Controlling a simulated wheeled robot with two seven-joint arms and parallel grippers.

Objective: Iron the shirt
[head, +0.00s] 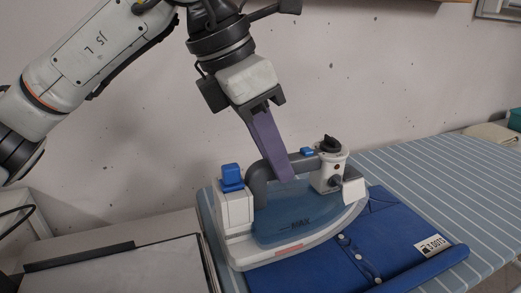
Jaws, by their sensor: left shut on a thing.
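A blue and white iron (295,222) stands on a folded blue shirt (340,267) with white buttons and a white label. The iron's left end reaches past the shirt's edge over the striped board (475,198). My left gripper (275,165), with purple fingers, comes down from above and is shut on the iron's dark grey handle. The handle is partly hidden behind the fingers. My right gripper is not in view.
A grey-topped surface with a dark edge (80,256) stands at the lower left beside the board. A beige cloth (490,133) and a teal object (515,119) are at the far right. The board's right side is clear. A pale wall is behind.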

